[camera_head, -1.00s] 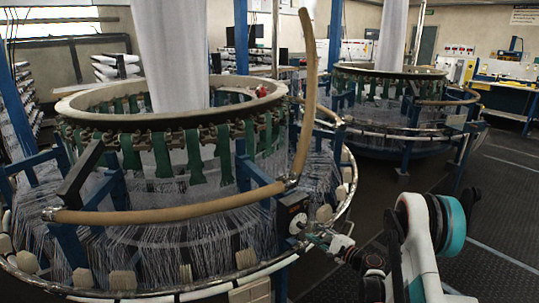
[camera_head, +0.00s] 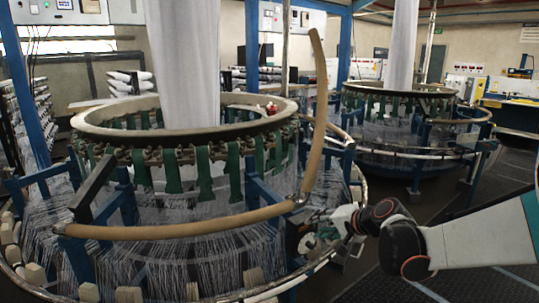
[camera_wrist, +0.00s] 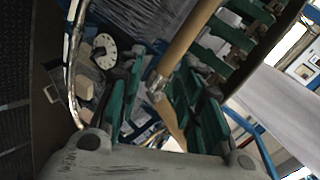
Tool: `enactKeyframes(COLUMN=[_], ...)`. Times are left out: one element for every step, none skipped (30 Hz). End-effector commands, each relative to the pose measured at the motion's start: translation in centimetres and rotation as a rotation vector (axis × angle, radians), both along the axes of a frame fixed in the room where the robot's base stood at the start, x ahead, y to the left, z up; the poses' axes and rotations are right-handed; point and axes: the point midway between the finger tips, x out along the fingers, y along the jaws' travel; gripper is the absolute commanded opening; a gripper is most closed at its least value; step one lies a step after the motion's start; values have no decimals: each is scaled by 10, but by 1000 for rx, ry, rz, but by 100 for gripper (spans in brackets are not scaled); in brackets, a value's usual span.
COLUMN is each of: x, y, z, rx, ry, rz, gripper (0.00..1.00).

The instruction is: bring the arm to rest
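My gripper (camera_head: 318,232) is at the right front of the near circular loom (camera_head: 180,122), close to its rim and the end of the tan bar. In the wrist view its dark and green fingers (camera_wrist: 160,80) stand apart, with nothing visible held between them. A round white dial (camera_wrist: 105,51) on the loom shows beyond the left finger, apart from it. The tan bar (camera_wrist: 190,35) crosses the view behind the gap between the fingers. In the head view the dial is partly hidden behind my gripper. My arm reaches in from the right edge.
A curved tan bar (camera_head: 180,230) runs along the loom's front and another rises upright (camera_head: 318,115) beside my gripper. A second loom (camera_head: 400,110) stands behind at the right. The dark floor (camera_head: 370,285) is open at the front right.

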Motion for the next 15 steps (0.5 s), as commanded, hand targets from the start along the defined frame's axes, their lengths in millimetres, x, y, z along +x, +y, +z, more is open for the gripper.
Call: enactKeyframes(x=[-16,-24,-35,-43,-51,-63,-71,-80,-92,-101,-109,-122,-130,-139,-151], y=[2,2,3,3,3,3,2,2,1,1,0,-1,-2,-3,-5], z=[8,12,16,20,23,26,29,31,34,36,38,40,41,42,43], rx=[-41,-65,-100,-126,-152,-185,-211,-237,-271,-296,-321,-355,-381,-406,-440], ry=[0,0,0,0,1,0,0,0,0,0,0,0,0,1,0], rz=[14,21,33,41,50,61,69,77,88,98,106,118,127,135,148], gripper=[33,33,33,33,33,33,33,33,33,33,33,33,33,33,33])
